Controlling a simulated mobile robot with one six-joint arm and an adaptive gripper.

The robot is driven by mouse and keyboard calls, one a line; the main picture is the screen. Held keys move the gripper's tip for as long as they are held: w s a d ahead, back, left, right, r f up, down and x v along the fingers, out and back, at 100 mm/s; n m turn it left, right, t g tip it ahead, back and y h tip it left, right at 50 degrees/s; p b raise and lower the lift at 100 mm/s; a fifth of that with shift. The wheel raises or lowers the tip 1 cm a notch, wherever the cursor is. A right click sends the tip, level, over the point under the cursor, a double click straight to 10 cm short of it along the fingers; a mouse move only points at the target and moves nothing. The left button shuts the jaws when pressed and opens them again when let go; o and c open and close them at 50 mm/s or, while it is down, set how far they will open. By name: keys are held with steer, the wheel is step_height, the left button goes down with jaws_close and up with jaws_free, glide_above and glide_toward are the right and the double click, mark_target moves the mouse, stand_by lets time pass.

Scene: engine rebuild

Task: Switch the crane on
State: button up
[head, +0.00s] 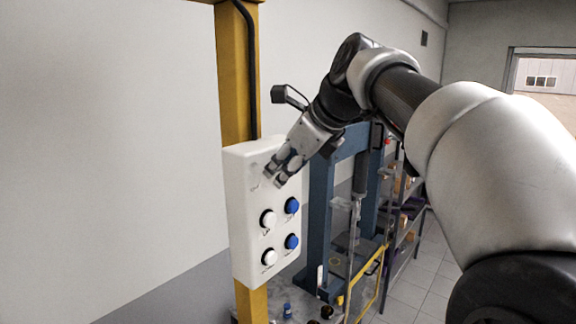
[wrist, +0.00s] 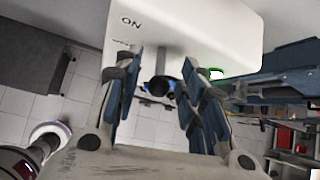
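The white control box (head: 250,215) hangs on a yellow post. It has two white buttons, upper (head: 267,218) and lower (head: 269,257), and two blue buttons, upper (head: 291,205) and lower (head: 292,241), on its face. My gripper (head: 275,174) is at the upper part of the box face, above these buttons, and covers part of it. I cannot tell if it touches. In the wrist view the gripper fingers (wrist: 160,98) stand apart with a gap between them. The box (wrist: 200,30) fills the top, with an "ON" marking. A small dark and blue part shows between the fingers, not clearly identifiable.
The yellow post (head: 238,90) with a black cable stands behind the box. A blue press frame (head: 320,215) stands just right of it, close to my gripper. A shelf (head: 405,220) is farther back. Tiled floor (head: 425,275) is open at the right.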

steer(key=shift+r, duration=0.1)
steer(key=v, duration=1.2)
